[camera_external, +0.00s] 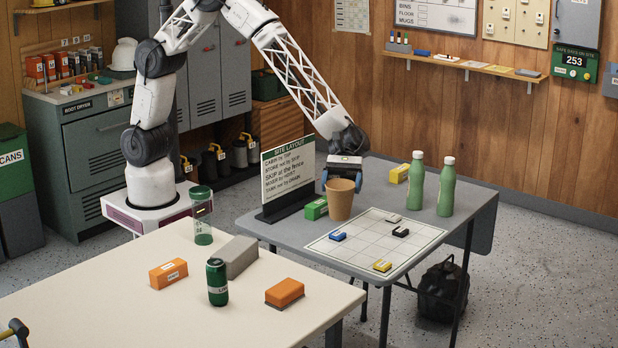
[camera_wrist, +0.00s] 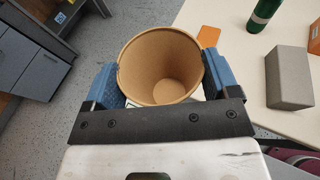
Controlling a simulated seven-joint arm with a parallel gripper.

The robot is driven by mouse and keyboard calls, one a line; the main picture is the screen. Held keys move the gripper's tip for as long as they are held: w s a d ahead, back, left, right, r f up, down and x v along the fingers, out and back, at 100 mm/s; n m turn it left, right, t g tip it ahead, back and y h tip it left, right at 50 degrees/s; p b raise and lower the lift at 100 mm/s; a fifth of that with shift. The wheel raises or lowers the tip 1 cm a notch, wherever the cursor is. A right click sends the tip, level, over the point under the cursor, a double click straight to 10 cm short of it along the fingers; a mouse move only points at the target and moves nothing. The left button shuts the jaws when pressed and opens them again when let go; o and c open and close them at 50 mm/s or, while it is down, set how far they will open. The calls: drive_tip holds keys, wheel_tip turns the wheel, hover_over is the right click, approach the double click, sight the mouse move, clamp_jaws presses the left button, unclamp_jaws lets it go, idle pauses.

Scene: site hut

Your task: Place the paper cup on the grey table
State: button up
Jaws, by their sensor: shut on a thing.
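The brown paper cup (camera_external: 340,201) is upright between the blue fingers of my gripper (camera_external: 342,180). In the wrist view I look down into the open, empty cup (camera_wrist: 162,62), with a finger of my gripper (camera_wrist: 160,80) pressed to each side. In the external view the cup appears over the grey table (camera_external: 458,222), between a green block and the white grid sheet. I cannot tell whether its base touches the tabletop or hangs above it.
The cream table (camera_external: 130,295) in front holds a can, a tumbler and blocks.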

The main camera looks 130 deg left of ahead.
drive_tip(key=s+a+n+t+y, duration=0.15)
drive_tip(key=s+a, duration=0.35)
drive_tip(key=a, duration=0.6)
drive_tip(key=s+a+n+t+y, duration=0.15)
drive_tip(key=s+a, duration=0.35)
drive_tip(key=a, duration=0.6)
drive_tip(key=s+a+n+t+y, duration=0.4)
drive_tip(key=s+a+n, duration=0.1)
drive_tip(key=s+a, duration=1.4)
wheel_tip(320, 180, down, 10)
drive_tip(key=shift+w+f, duration=0.2)
drive_tip(key=shift+w, duration=0.15)
drive_tip(key=shift+a, duration=0.1)
drive_tip(key=w+a+f, duration=0.1)
drive_tip(key=w+a, duration=0.8)
drive_tip(key=w, duration=0.4)
drive_tip(key=shift+f, duration=0.2)
drive_tip(key=shift+w, duration=0.1)
drive_tip(key=shift+f, duration=0.1)
drive_tip(key=shift+f, duration=1.65)
